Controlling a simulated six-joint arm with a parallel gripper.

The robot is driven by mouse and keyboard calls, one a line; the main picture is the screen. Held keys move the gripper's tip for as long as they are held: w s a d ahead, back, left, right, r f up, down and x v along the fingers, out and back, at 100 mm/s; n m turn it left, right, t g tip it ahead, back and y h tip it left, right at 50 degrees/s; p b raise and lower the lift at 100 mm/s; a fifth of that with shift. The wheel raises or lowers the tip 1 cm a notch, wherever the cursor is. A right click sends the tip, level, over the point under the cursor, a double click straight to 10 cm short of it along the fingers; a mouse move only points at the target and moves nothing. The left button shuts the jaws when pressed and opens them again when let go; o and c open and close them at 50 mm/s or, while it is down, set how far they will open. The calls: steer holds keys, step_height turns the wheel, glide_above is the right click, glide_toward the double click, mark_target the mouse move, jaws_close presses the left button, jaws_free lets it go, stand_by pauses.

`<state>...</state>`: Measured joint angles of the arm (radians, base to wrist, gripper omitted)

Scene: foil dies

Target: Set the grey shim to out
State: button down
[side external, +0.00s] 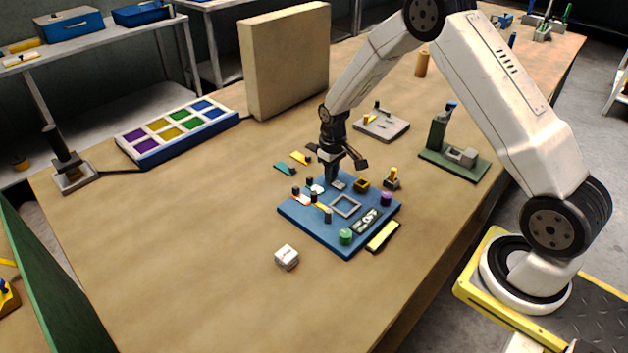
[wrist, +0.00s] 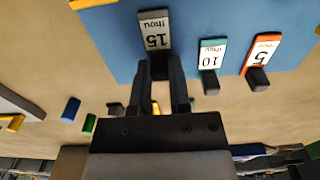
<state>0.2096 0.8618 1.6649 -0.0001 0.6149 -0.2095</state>
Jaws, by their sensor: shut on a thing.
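The grey shim (wrist: 155,30) is marked "15 thou" in the wrist view and lies at the blue plate (wrist: 105,35). In the side view it is a small grey piece (side external: 339,184) near the far corner of the blue plate (side external: 300,215). My gripper (wrist: 160,68) is shut at its near end; the fingers hide that end. In the side view my gripper (side external: 332,176) reaches down to the plate. Beside the grey shim in the wrist view are a teal shim (wrist: 210,54) marked "10" and an orange shim (wrist: 261,52) marked "5", each with a dark knob.
The plate also bears a square frame (side external: 346,206), a green knob (side external: 346,237), a purple knob (side external: 386,199) and dark posts. A white block (side external: 287,257) lies in front. A green fixture (side external: 455,155) stands to the right. A colored-pad box (side external: 178,132) is at left. The table's left front is clear.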

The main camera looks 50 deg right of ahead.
mark_target(321, 176)
steer(key=shift+w, duration=1.75)
steer(key=c, duration=0.6)
jaws_free()
steer(key=shift+o, duration=0.2)
steer(key=shift+r, duration=0.1)
step_height(321, 176, up, 8)
steer(key=shift+f, duration=0.2)
